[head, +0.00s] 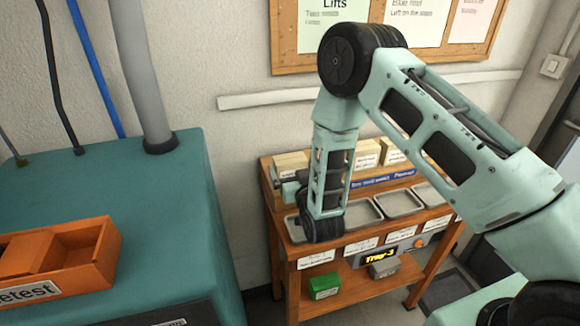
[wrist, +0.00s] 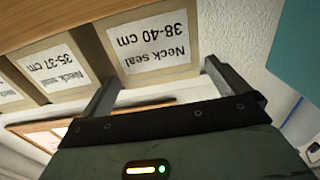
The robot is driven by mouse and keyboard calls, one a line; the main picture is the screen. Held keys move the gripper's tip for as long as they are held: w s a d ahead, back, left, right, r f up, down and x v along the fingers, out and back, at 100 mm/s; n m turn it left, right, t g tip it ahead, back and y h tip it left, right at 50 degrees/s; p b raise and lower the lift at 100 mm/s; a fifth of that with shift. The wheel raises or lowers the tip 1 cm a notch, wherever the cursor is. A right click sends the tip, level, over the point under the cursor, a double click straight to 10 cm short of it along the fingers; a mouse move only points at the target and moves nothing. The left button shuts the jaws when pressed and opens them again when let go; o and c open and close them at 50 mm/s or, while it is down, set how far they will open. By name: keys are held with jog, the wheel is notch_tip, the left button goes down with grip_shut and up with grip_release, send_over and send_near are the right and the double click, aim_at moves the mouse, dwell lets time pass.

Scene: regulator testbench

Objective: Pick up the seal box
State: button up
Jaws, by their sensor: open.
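In the wrist view, a tan box (wrist: 150,45) labelled "Neck seal 38-40 cm" faces my gripper (wrist: 161,72), with its label upside down. My two fingers are open and apart, near the two sides of this box; I cannot tell whether they touch it. A second neck seal box (wrist: 62,62), labelled 35-37 cm, stands beside it to the left. Part of another such box (wrist: 10,95) shows at the left edge. In the head view, pale boxes (head: 290,163) stand on the rack's upper shelf, partly hidden by my arm. My gripper (head: 284,184) is in front of the leftmost one.
The wooden rack (head: 290,252) holds grey trays (head: 400,202) below the boxes. A green box (head: 323,286) and a grey block (head: 384,267) sit on its lower shelf. A teal cabinet (head: 170,240) with an orange tray (head: 95,272) stands at left.

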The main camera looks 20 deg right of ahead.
jog(key=shift+w+p, duration=0.65)
jog(key=shift+w, duration=1.3)
jog(key=c, duration=0.9)
jog(key=shift+r, duration=0.15)
